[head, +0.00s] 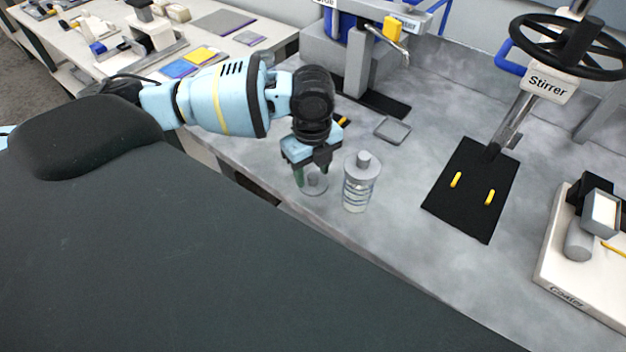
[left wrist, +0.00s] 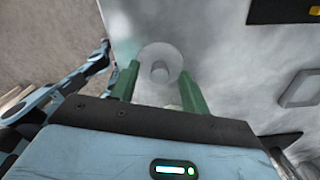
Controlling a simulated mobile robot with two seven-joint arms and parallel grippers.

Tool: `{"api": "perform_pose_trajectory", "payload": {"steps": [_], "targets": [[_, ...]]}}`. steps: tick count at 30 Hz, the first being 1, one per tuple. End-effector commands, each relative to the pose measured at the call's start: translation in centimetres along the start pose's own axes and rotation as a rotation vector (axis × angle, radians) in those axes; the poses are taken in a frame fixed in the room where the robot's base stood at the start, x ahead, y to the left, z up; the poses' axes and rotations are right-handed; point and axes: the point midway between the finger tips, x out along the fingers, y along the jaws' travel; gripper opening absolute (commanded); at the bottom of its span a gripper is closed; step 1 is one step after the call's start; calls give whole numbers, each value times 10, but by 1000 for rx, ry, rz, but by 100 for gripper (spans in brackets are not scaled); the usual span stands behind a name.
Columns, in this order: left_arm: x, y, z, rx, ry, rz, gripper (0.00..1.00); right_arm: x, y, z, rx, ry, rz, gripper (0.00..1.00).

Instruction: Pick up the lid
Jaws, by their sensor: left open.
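A clear ribbed jar (head: 358,192) with a grey knobbed top stands just right of the gripper.
A black stirrer mat (head: 470,190) with yellow pegs lies to the right under the stirrer (head: 548,88). A small grey square tray (head: 392,130) lies behind the jar. A cooler (head: 590,250) stands at the far right. The counter between jar and mat is clear.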

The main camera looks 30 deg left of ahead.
Motion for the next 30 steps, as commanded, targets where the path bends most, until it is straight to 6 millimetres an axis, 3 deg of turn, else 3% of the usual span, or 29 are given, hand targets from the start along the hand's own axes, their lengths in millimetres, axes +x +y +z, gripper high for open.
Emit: {"api": "perform_pose_trajectory", "payload": {"steps": [9, 20, 30], "targets": [[6, 0, 0, 0, 0, 0, 46, 0, 0, 3, 0, -6, 0, 79], [6, 0, 0, 0, 0, 0, 0, 1, 0, 5, 0, -10, 0, 79], [3, 0, 0, 0, 0, -1, 0, 0, 1, 5, -2, -10, 0, 79]]}}
